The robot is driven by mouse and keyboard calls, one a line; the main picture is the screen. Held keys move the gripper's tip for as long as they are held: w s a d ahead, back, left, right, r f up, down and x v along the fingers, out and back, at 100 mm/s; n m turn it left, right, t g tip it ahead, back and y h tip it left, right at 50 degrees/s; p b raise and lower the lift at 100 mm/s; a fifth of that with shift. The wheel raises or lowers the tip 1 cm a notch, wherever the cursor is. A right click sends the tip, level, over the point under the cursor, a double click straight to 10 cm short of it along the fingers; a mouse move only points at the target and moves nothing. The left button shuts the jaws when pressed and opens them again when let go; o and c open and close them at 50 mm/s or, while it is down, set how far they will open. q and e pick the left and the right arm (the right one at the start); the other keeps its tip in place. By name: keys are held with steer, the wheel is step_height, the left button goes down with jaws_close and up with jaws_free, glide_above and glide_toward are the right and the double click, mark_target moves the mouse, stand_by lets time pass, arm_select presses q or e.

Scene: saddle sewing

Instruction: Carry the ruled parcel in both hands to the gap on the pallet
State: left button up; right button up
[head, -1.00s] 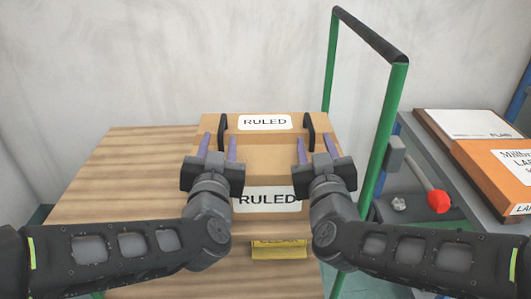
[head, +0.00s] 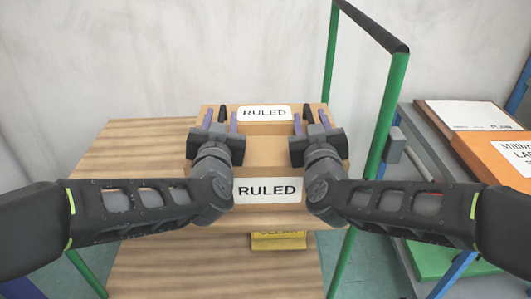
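The ruled parcel (head: 265,145) is a brown carton with a white RULED label on top and another on its front. It sits on a wooden trolley top (head: 130,165). Two black upright handles stand on it, one at each side. My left gripper (head: 220,120) is open, its purple fingers on either side of the left handle in this view. My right gripper (head: 310,121) is open in the same way at the right handle. I cannot tell how deep the handles sit between the fingers. My grippers cover parts of the parcel's sides. No pallet gap is recognisable.
The trolley's green push frame (head: 383,120) rises at the right. Beyond it a grey bench (head: 418,130) carries an orange carton (head: 490,155) and a white-topped one (head: 468,115). A yellow sign (head: 278,241) shows below the trolley top. The trolley top's left part is bare.

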arm_select(q)
steer(key=shift+w, duration=0.85)
arm_select(e)
steer(key=shift+w, duration=0.8)
arm_select(q)
steer(key=shift+c, duration=0.2)
arm_select(e)
steer(key=shift+c, duration=0.3)
arm_select(q)
jaws_close()
arm_select(e)
jaws_close()
arm_select(q)
steer(key=shift+a, duration=0.15)
steer(key=shift+r, duration=0.35)
arm_select(e)
steer(key=shift+r, duration=0.3)
